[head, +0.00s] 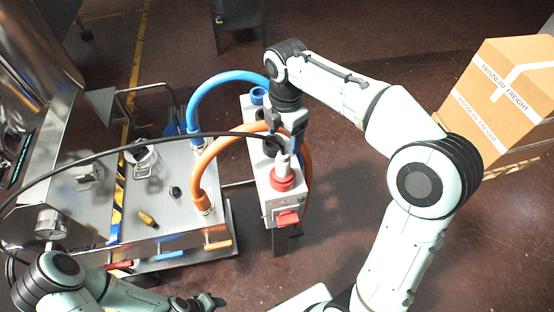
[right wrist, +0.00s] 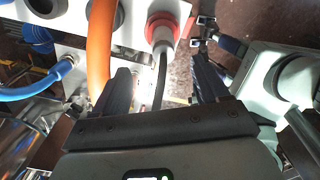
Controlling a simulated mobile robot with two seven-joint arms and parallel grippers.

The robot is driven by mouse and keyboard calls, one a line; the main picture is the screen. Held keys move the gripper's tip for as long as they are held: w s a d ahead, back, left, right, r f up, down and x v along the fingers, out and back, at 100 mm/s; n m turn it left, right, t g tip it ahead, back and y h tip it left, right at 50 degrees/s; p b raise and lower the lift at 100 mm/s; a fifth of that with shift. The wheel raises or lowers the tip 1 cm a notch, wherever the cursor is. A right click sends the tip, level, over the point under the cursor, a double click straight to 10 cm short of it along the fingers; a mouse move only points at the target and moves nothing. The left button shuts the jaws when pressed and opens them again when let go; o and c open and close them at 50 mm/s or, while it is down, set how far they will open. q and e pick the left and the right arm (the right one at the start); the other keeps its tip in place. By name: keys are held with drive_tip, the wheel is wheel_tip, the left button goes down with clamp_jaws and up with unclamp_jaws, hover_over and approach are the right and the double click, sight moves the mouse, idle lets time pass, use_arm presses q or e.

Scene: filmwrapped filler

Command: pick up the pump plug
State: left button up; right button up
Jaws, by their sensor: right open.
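The pump plug (head: 283,163) is light grey and stands in a red round socket (head: 283,180) on the narrow grey box. A black cable (head: 200,136) runs from it to the left. My right gripper (head: 284,143) is just above the plug, pointing down, with its jaws open. In the right wrist view, the plug (right wrist: 160,42) in its red socket lies beyond the fingertips, and the cable (right wrist: 160,82) passes between the open fingers (right wrist: 162,85). I cannot tell contact with the plug. My left gripper (head: 203,302) is low at the bottom edge, its jaws unclear.
An orange hose (head: 207,155) arches close to the left of my right gripper. A blue hose (head: 205,88) arches behind it. A steel cart top (head: 175,215) holds a glass jar (head: 143,160) and small fittings. A cardboard box (head: 500,85) stands at right.

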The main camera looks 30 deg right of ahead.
sight(285, 154)
drive_tip(key=f, duration=0.4)
drive_tip(key=s+f+b, duration=0.1)
drive_tip(key=f, duration=0.1)
drive_tip(key=shift+f, duration=0.25)
drive_tip(key=shift+w+a+f, duration=0.1)
drive_tip(key=shift+w+f, duration=0.05)
drive_tip(key=shift+f, duration=1.35)
drive_tip(key=shift+w+f, duration=0.1)
drive_tip(key=shift+f, duration=1.4)
drive_tip(key=c, duration=1.2)
use_arm(q)
drive_tip(key=shift+s+f, duration=1.05)
drive_tip(key=shift+s, duration=0.1)
use_arm(e)
drive_tip(key=shift+c, duration=0.7)
drive_tip(key=shift+r, duration=0.15)
